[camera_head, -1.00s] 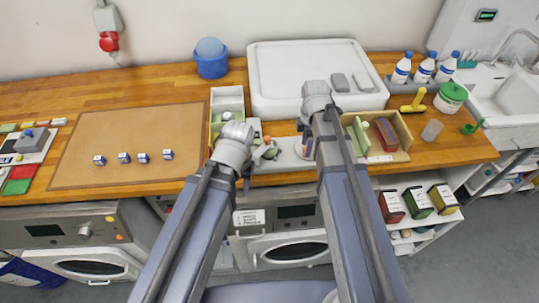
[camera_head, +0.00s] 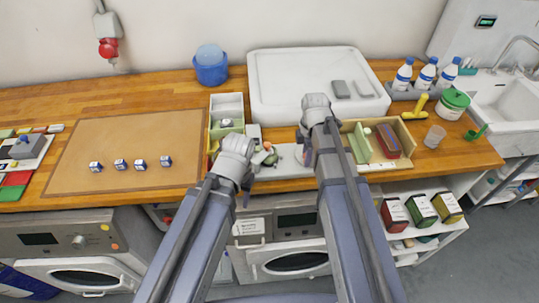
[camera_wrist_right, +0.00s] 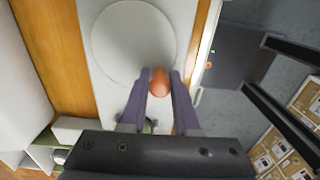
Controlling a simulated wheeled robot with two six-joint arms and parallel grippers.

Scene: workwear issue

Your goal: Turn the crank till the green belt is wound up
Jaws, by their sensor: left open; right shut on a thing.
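A pale grey device (camera_head: 287,169) stands at the counter's front edge between my arms. In the right wrist view its round white disc (camera_wrist_right: 133,43) shows, with an orange-brown crank knob (camera_wrist_right: 159,84) near the disc's edge. My right gripper (camera_wrist_right: 157,80) is shut on this knob, one finger on each side. In the head view my right gripper (camera_head: 306,152) is over the device and mostly hides the disc. A small green patch (camera_head: 271,159) shows at the device's left; I cannot tell if it is the belt. My left gripper (camera_head: 244,190) is open, left of the device.
A white compartment tray (camera_head: 226,103) stands behind my left gripper. A wooden box (camera_head: 405,134) with a green piece and a dark red block is right of my right arm. A large white lid-like tray (camera_head: 300,65) lies behind. The brown mat (camera_head: 120,135) is mostly clear.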

